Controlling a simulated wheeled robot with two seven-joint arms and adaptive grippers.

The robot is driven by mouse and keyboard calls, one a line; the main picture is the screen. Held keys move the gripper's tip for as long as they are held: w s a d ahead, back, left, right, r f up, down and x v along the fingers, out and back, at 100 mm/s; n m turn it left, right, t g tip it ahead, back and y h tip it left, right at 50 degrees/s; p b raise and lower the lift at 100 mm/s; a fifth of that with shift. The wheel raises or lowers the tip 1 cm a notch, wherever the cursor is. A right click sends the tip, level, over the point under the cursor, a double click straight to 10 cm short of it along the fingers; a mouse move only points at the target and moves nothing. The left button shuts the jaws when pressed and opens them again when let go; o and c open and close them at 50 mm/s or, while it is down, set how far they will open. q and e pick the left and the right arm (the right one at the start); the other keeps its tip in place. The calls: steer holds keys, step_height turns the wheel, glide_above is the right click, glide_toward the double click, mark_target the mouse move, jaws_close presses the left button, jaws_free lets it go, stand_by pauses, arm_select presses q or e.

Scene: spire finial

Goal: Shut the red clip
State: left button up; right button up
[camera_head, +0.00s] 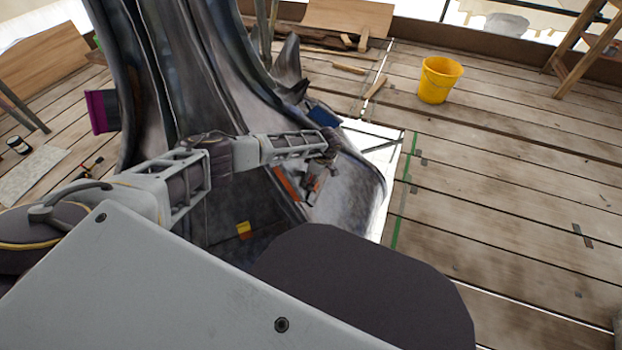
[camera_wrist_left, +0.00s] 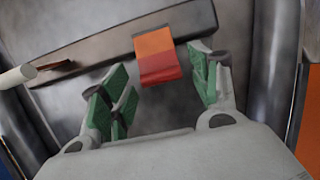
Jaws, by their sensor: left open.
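The red clip (camera_wrist_left: 160,68) shows in the left wrist view as a folded tab, orange above and red below, on a long dark strip against grey metal. My left gripper (camera_wrist_left: 162,82) is open, with green-padded fingers to the left and right of the tab. The tab lies between the fingertips, and I see no finger closed on it. In the head view my left gripper (camera_head: 328,158) is over the lower flare of the metal spire, partly hidden by its own arm. My right gripper is not in view.
The tall dark spire (camera_head: 170,70) fills the left centre. An orange strip (camera_head: 287,184) and a small yellow and red piece (camera_head: 243,230) are on its lower part. A yellow bucket (camera_head: 438,80) stands on the plank deck. The deck at right is mostly clear.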

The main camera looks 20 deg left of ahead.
arm_select(q)
steer(key=v, duration=1.1)
stand_by(0.3)
